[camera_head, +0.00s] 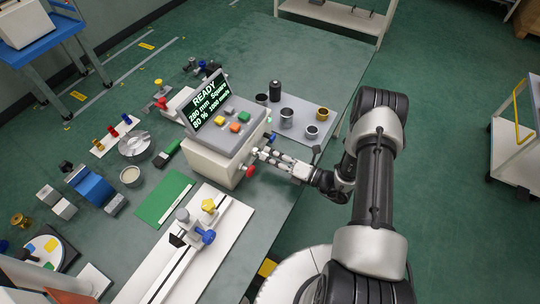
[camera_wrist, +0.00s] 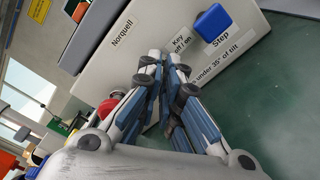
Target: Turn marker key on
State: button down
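A grey-white control box (camera_head: 213,160) stands on the green table, its tilted screen (camera_head: 207,103) reading READY. My gripper (camera_head: 262,153) points at this side of the box from the right. In the wrist view my gripper (camera_wrist: 165,68) has its fingertips close together, just below the key label. The key itself is hidden by the fingers, so I cannot tell its position or whether the fingers hold it.
A red knob (camera_head: 250,171) sits low on the box beside my fingers, also in the wrist view (camera_wrist: 108,106). A white rail fixture (camera_head: 215,235) and green mat (camera_head: 163,200) lie in front. Floor is free right of the table.

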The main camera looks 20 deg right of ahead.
jog(key=c, duration=1.8)
grip_release()
jog(key=v, duration=1.2)
